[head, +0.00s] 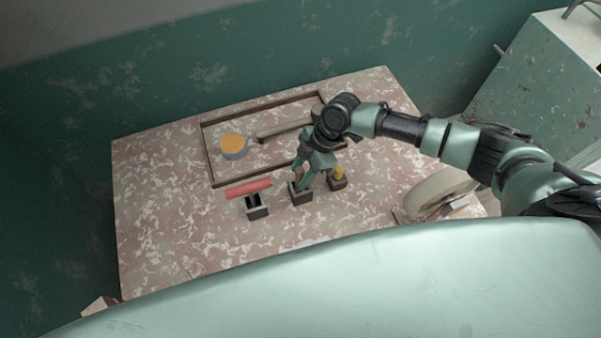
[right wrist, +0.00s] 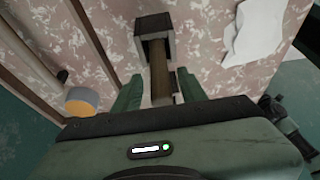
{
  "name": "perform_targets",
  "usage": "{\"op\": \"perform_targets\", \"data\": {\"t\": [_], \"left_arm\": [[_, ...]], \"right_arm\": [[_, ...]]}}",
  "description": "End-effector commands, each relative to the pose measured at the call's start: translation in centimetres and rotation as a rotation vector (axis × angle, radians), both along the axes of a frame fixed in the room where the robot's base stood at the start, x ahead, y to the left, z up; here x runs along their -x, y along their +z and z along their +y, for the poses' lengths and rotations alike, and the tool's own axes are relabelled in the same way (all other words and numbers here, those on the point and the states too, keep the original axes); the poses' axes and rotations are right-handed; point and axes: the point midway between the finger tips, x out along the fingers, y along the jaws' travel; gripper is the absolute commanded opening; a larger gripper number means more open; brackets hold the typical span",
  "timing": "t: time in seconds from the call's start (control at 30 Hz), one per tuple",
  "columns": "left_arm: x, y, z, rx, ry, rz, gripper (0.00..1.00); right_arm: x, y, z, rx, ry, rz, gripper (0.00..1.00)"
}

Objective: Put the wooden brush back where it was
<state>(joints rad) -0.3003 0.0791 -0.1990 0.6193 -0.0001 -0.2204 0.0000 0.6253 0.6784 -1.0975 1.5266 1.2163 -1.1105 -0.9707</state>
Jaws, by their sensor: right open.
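A brown wooden handle (right wrist: 160,78), which looks like the wooden brush, stands in a small dark open block (right wrist: 153,28) in the right wrist view. Its lower end is hidden inside the block. My right gripper (right wrist: 160,92) is open, with one green finger on each side of the handle. In the head view the right gripper (head: 303,180) points down over the middle block (head: 301,197) and hides most of the brush. I cannot tell whether a finger touches the handle. My left gripper is in neither view.
A block (head: 257,211) with a red bar (head: 249,188) stands left, and one with a yellow piece (head: 338,181) right. The speckled table's left part (head: 160,220) is clear.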

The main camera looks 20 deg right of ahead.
Motion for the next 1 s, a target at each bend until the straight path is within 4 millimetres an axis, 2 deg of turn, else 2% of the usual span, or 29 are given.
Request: {"op": "perform_targets", "data": {"t": [0.3,0.5,0.7,1.0], "left_arm": [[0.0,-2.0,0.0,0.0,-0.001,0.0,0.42],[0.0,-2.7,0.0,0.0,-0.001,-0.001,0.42],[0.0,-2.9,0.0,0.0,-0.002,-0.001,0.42],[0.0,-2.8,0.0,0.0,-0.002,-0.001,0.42]], "right_arm": [[-0.2,5.7,-2.7,0.002,0.0,-0.007,0.42],[-0.2,8.9,-3.9,0.001,0.0,-0.004,0.42],[-0.2,10.2,-4.3,0.0,0.001,-0.003,0.42],[-0.2,10.3,-4.4,0.0,0.001,-0.002,0.42]]}}
